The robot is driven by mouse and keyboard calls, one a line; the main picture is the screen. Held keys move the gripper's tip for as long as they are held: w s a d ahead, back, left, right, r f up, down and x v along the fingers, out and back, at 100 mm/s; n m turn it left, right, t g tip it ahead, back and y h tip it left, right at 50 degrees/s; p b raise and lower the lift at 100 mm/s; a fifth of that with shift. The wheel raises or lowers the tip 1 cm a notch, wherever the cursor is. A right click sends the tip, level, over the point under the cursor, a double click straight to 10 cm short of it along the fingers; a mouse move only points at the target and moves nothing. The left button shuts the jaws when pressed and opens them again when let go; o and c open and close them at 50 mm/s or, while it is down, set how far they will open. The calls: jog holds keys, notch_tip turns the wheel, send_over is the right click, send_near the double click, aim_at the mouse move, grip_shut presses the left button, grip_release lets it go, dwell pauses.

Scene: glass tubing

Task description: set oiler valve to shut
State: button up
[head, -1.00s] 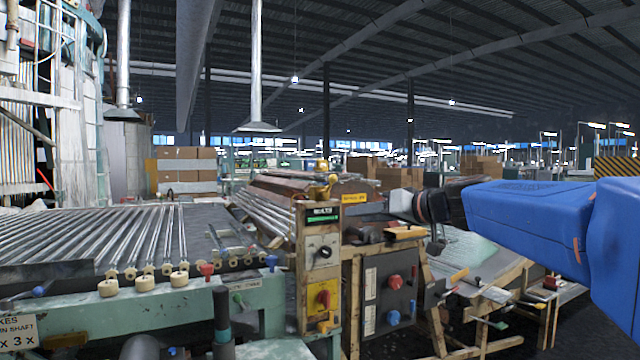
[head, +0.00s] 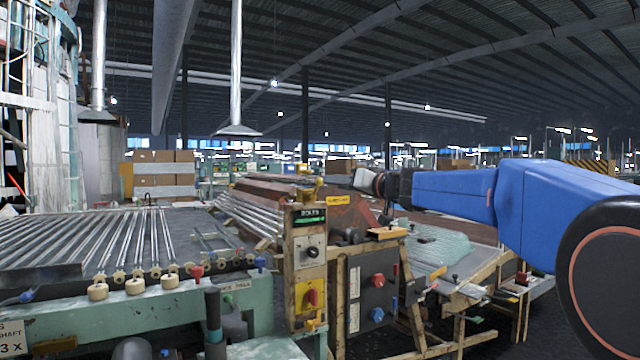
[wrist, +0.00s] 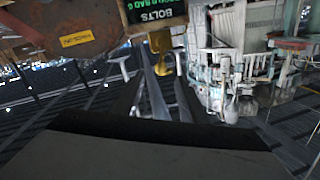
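A brass-yellow fitting (head: 309,187), which looks like the oiler valve, stands on top of the narrow control panel in the head view. In the wrist view, which is upside down, a yellow fitting (wrist: 160,43) shows just beyond my fingers. Its lever position is too small to tell. My gripper (head: 361,179) is to the right of the fitting in the head view, at about its height and apart from it. In the wrist view my gripper (wrist: 158,86) shows two dark fingers spread apart, with nothing between them.
The control panel (head: 309,268) has a BOLTS display, a black knob and a red-yellow switch. A rusty cover (head: 350,205) lies behind it. A roller bed with glass tubes (head: 130,235) fills the left. A grey box with red and blue knobs (head: 373,290) stands right.

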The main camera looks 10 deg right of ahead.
aim_at(319, 180)
jog(key=x, duration=0.9)
grip_shut()
